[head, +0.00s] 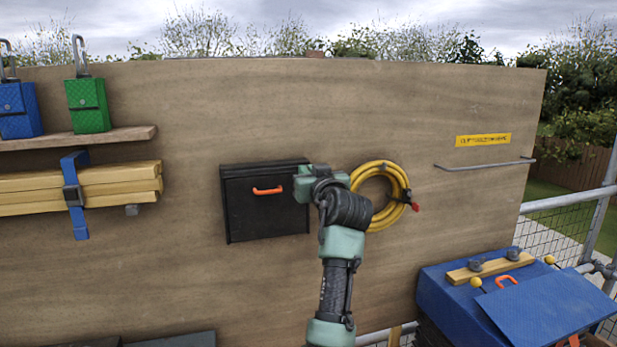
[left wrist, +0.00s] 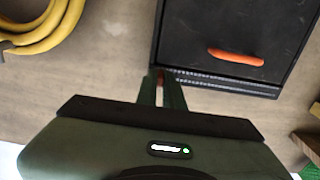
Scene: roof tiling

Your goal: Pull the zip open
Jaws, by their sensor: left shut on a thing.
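A black case (head: 262,205) with an orange handle (head: 268,190) is mounted on the wooden wall. The case also shows in the left wrist view (left wrist: 230,25), where a zip (left wrist: 225,83) runs along its edge. My left gripper (head: 299,184) is at the case's upper right corner in the head view. In the left wrist view its fingers (left wrist: 160,78) are shut at the end of the zip. A small reddish bit, which looks like the zip pull, shows between the fingertips and is mostly hidden. My right gripper is not in view.
A yellow hose coil (head: 398,190) hangs on the wall just right of the case, behind my arm. Strapped timber (head: 110,183) and a shelf (head: 120,135) with blue and green pouches are at left. A blue-covered crate (head: 450,300) stands lower right.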

